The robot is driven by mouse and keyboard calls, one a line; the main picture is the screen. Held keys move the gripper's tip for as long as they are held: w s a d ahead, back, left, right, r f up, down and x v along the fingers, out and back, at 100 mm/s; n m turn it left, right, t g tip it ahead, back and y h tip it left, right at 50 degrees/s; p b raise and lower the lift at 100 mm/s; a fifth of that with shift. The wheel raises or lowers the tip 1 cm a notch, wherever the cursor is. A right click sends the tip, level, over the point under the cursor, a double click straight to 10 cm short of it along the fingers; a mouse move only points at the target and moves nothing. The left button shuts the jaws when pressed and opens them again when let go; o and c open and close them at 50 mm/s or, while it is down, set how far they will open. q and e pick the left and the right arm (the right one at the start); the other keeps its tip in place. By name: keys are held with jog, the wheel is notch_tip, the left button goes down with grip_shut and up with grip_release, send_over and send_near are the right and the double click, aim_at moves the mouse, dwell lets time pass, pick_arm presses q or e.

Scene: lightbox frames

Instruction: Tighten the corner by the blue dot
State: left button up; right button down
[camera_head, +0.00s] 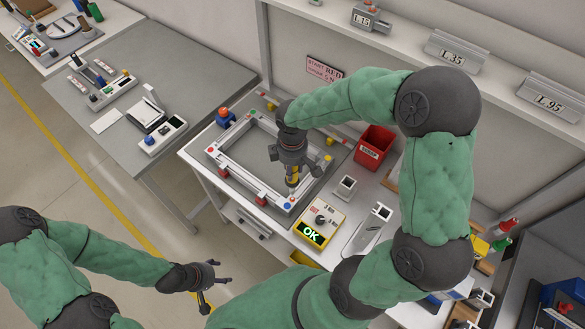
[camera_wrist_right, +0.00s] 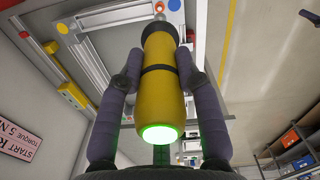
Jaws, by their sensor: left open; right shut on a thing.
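A light grey rectangular frame (camera_head: 231,173) lies on the worktable. A blue dot (camera_head: 287,206) marks its near corner; the dot also shows in the right wrist view (camera_wrist_right: 174,5). My right gripper (camera_head: 292,172) is shut on a yellow powered screwdriver (camera_wrist_right: 160,85), which points down at that corner. Its tip appears to be at the corner screw, though exact contact is hard to tell. The driver's end glows green. A yellow torque box (camera_head: 323,217) beside the frame shows a green OK. My left gripper (camera_head: 212,284) is open and empty, low at the front, away from the table.
Red clamps (camera_head: 261,199) sit along the frame's side. A red bin (camera_head: 374,147) stands behind it to the right. A wall sign (camera_head: 323,70) reads START RED. A grey side table (camera_head: 190,88) holds other gear at left. Floor lies open at lower left.

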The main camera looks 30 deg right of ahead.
jog(key=shift+w+d, duration=0.1)
jog(key=shift+w, duration=0.1)
jog(key=shift+s+f, duration=0.1)
jog(key=shift+s, duration=0.05)
jog(key=shift+f, duration=0.15)
jog(key=shift+f+b, duration=1.9)
jog(key=shift+f, duration=0.3)
jog(key=shift+f+b, duration=0.9)
jog(key=shift+f, duration=0.2)
jog(key=shift+s+f, duration=0.1)
jog(key=shift+f, duration=0.05)
dwell(1.2)
